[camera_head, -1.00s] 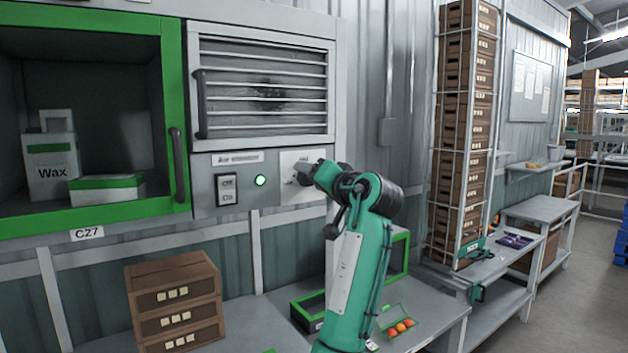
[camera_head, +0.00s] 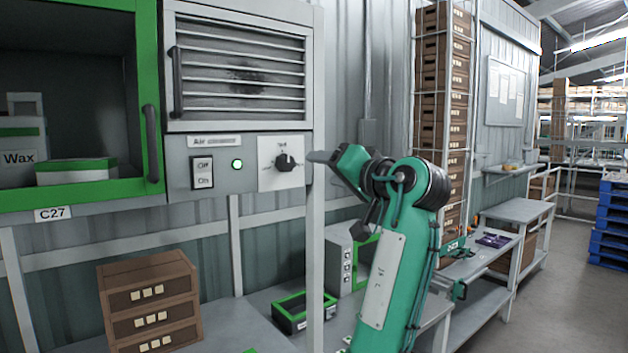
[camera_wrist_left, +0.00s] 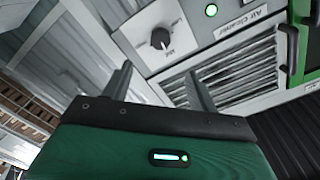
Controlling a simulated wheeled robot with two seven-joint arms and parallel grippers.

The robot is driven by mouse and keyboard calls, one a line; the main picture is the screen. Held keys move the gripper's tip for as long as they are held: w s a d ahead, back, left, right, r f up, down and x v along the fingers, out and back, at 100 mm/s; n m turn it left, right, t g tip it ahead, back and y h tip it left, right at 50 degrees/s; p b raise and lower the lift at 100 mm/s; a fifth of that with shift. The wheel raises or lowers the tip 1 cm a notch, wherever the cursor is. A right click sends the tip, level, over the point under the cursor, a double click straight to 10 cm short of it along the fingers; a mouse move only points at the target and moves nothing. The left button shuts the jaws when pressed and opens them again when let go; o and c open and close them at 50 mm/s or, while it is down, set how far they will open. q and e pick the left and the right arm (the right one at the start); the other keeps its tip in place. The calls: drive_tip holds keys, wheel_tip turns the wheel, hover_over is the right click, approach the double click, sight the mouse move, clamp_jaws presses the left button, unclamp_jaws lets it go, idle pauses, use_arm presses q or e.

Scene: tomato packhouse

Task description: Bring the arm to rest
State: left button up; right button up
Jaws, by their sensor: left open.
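My left gripper (camera_head: 318,157) is in front of the air cleaner panel, just right of the dark dial (camera_head: 285,162) in the picture. It is open and empty, and apart from the dial. In the left wrist view, its two grey fingers (camera_wrist_left: 161,88) stand wide apart, with nothing between them. The dial (camera_wrist_left: 160,39) shows beyond the fingers on its white plate. My green left arm rises from the bottom of the head view, bent at the wrist. My right gripper is not in view.
The air cleaner panel (camera_head: 240,185) has an Off/On switch and a lit green lamp (camera_head: 237,164). Left is a green-framed cabinet (camera_head: 148,90). Below are brown crates (camera_head: 150,305) and a green-rimmed tray (camera_head: 303,313) on a bench. A grey post stands close to my gripper.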

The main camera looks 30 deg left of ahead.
use_arm(q)
drive_tip(key=shift+s+d, duration=0.25)
drive_tip(key=shift+d, duration=0.35)
